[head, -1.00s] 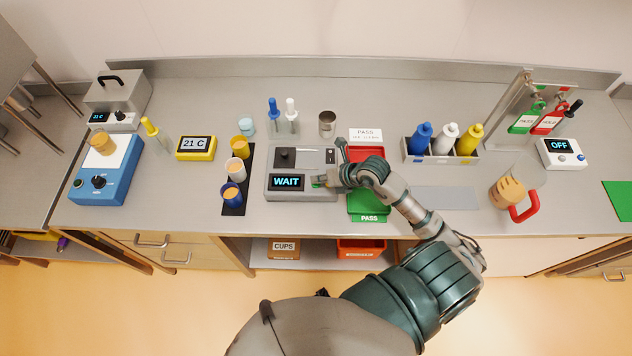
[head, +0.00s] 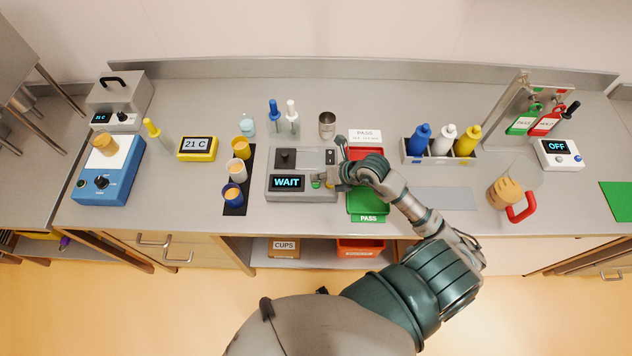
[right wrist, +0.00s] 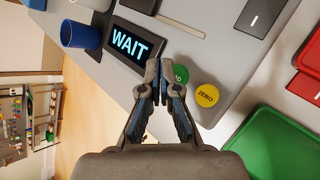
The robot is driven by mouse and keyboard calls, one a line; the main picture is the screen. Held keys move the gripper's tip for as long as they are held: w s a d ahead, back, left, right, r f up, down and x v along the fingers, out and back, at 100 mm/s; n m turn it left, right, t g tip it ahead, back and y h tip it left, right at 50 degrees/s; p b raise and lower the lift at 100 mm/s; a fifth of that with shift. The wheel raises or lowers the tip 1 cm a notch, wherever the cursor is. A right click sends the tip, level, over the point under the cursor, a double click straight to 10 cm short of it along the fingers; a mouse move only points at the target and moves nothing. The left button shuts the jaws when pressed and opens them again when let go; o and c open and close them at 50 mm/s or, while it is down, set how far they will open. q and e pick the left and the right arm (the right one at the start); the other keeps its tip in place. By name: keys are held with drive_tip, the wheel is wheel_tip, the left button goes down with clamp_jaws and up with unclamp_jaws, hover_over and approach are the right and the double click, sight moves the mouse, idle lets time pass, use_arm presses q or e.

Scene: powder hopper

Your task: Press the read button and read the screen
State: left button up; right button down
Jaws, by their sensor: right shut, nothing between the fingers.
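The grey instrument (head: 273,197) stands mid-bench. Its screen (head: 287,183) reads WAIT, and the same screen (right wrist: 130,44) reads WAIT in the right wrist view. The green button (head: 316,184) lies right of the screen; in the right wrist view this button (right wrist: 182,74) is partly hidden by my fingertips, and its label is mostly covered. A yellow button (right wrist: 207,95) marked ZERO is beside it. My right gripper (head: 334,181) is shut and empty, just right of the green button; its fingertips (right wrist: 160,72) show between screen and button. My left gripper is not in view.
A green PASS tray (head: 367,217) and a red tray (head: 366,152) lie close to the right. Cups stand on a dark strip (head: 234,209) to the left. A metal cup (head: 327,124) stands behind the instrument. A bottle rack (head: 442,157) is farther right.

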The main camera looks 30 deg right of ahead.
sight(318, 183)
drive_tip(key=shift+r+p, duration=1.9)
drive_tip(key=shift+r, duration=0.65)
drive_tip(key=shift+f, duration=0.1)
